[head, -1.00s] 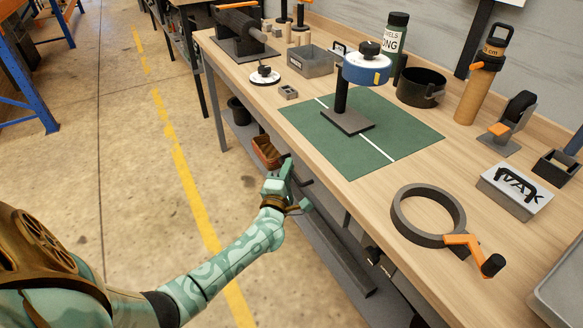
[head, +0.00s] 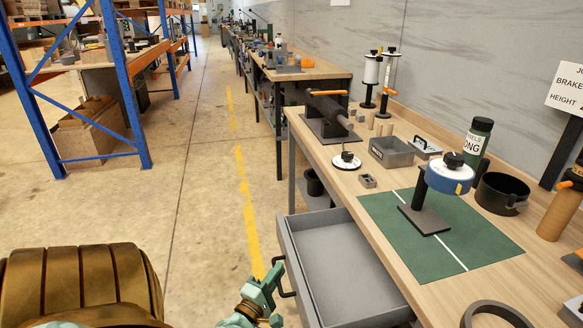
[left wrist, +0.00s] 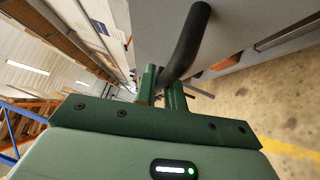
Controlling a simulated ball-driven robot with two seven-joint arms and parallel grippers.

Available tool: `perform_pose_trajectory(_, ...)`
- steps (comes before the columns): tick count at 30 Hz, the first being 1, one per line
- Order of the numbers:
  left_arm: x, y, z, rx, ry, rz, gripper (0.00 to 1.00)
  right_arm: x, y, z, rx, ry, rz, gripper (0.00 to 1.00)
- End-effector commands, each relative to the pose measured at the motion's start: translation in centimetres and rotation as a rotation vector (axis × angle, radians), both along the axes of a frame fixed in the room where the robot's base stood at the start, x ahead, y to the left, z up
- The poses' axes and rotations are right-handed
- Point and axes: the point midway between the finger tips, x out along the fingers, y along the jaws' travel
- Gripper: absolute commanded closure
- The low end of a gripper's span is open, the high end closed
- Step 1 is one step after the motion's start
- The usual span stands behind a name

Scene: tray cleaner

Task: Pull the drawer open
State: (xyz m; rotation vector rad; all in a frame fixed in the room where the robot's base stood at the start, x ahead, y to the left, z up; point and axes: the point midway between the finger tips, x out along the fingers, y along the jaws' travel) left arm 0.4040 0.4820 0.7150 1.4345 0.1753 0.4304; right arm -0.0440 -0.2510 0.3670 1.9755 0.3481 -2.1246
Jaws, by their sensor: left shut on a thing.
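The grey drawer (head: 340,262) under the front edge of the workbench stands pulled out, and its inside looks empty. Its dark bar handle (head: 289,283) is on its front, facing left in the head view. My left gripper (head: 274,279) is at this handle. In the left wrist view the curved black handle (left wrist: 187,42) runs down between the fingers of my left gripper (left wrist: 163,88), which is shut on it. The drawer's near end is cut off at the bottom of the head view. My right gripper is not in view.
The wooden workbench (head: 385,215) carries a green mat (head: 475,232), a blue-topped stand (head: 449,176), a grey bin (head: 392,153) and other tools. A dark bucket (head: 314,183) is below it. The floor (head: 205,200) left of the drawer is clear.

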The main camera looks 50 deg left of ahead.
Motion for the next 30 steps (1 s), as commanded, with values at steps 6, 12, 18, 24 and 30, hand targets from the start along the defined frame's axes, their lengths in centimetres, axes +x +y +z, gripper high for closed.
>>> perform_pose_trajectory(6, -0.7, 0.1, -0.2, 0.001, 0.004, -0.002, 1.0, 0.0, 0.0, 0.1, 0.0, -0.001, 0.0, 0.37)
perform_pose_trajectory(12, -0.7, 0.1, -0.2, 0.0, 0.005, -0.002, 1.0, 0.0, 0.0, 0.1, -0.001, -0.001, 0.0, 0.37)
perform_pose_trajectory(18, -0.6, 0.1, -0.2, 0.001, 0.003, -0.002, 0.67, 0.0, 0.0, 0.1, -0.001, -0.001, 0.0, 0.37)
perform_pose_trajectory(24, -0.6, 0.2, -0.1, 0.0, 0.002, -0.001, 0.67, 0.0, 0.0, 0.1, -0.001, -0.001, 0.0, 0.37)
perform_pose_trajectory(30, -2.5, -0.6, -0.3, -0.001, 0.004, -0.001, 0.67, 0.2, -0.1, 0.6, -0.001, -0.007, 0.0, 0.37)
